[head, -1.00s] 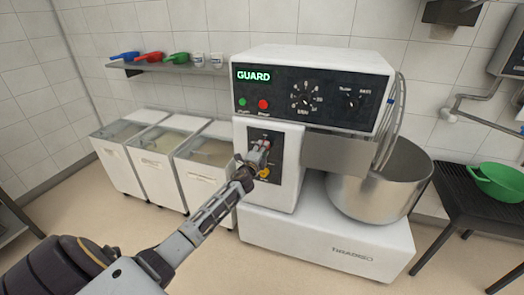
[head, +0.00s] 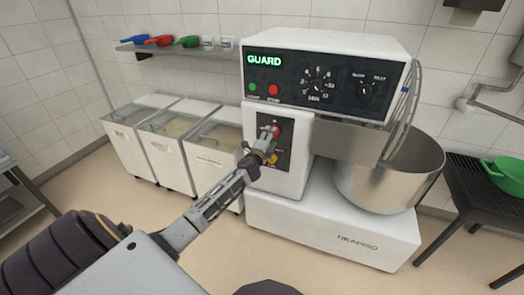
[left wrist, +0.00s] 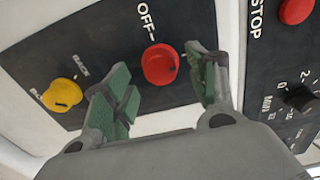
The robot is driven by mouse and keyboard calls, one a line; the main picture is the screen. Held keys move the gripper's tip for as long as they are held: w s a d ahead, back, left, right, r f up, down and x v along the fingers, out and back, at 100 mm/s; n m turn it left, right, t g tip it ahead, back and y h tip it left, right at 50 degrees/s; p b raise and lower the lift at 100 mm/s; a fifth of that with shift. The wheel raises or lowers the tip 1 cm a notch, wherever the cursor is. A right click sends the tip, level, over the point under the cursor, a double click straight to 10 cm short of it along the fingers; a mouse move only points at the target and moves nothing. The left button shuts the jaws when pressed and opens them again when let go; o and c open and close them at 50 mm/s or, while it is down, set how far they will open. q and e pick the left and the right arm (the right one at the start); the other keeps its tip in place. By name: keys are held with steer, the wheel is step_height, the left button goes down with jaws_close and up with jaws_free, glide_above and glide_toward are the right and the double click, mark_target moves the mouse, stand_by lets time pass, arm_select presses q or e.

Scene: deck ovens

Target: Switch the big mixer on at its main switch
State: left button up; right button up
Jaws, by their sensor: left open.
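The big white mixer (head: 270,205) stands ahead, with a dark switch panel on its front column. In the left wrist view, a red knob (left wrist: 160,64) beside the word OFF sits on that panel (left wrist: 110,45). A yellow knob (left wrist: 63,95) is to its left. My left gripper (left wrist: 163,92) is open, its green-padded fingers on either side of the red knob in the picture; I cannot tell whether they touch it. In the head view, my left gripper (head: 263,145) is at the panel and partly hides the knobs. My right gripper is not in view.
The upper panel has a lit green GUARD sign (head: 264,60), green and red buttons and dials. The steel bowl (head: 388,180) is at the right. Flour bins (head: 212,155) stand left, under a shelf with scoops. A dark rack (head: 455,190) holds a green bowl (head: 503,172).

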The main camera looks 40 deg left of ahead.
arm_select(q)
steer(key=v, duration=1)
steer(key=shift+s, duration=0.2)
stand_by(0.3)
stand_by(0.7)
